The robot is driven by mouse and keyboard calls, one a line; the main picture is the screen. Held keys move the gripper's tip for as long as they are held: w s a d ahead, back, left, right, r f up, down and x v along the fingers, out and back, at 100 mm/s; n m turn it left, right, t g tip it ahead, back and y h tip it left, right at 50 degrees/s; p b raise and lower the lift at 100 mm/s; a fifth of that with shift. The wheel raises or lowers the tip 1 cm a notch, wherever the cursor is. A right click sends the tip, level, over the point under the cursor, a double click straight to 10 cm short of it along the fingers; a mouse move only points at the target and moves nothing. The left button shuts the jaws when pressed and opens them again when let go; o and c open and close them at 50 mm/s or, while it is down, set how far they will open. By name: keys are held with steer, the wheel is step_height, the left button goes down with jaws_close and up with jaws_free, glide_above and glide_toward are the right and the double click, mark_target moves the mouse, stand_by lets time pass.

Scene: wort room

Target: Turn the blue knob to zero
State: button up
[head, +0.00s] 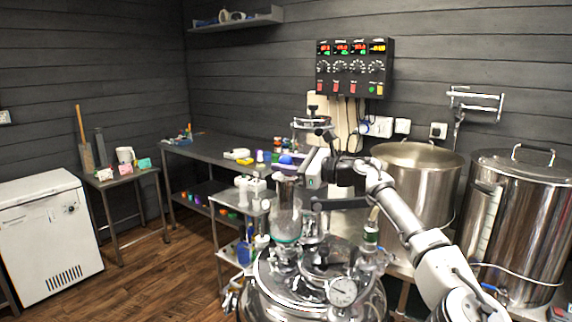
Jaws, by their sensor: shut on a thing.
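A small round blue knob (286,159) shows just left of the middle of the head view, above a clear glass cylinder (286,215) on a shiny steel vessel. My arm reaches in from the lower right. My gripper (297,167) points left, with its fingertips at the blue knob, and it is shut on it. The fingers are small here and the contact is partly hidden. I cannot read any mark or scale on the knob.
The steel vessel (262,292) with a round gauge (342,291) stands close in front. Two large steel pots (425,190) (520,225) stand at the right. A control panel (353,68) hangs on the wall. The wooden floor (160,275) at left is clear.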

steer(key=shift+d+r, duration=0.1)
steer(key=shift+r, duration=0.2)
steer(key=o, duration=0.7)
steer(key=shift+o, duration=1.2)
steer(key=shift+f, duration=0.15)
steer(key=b+v, duration=0.5)
steer(key=v, duration=0.8)
steer(key=shift+s+d, duration=0.15)
steer(key=shift+d, duration=0.15)
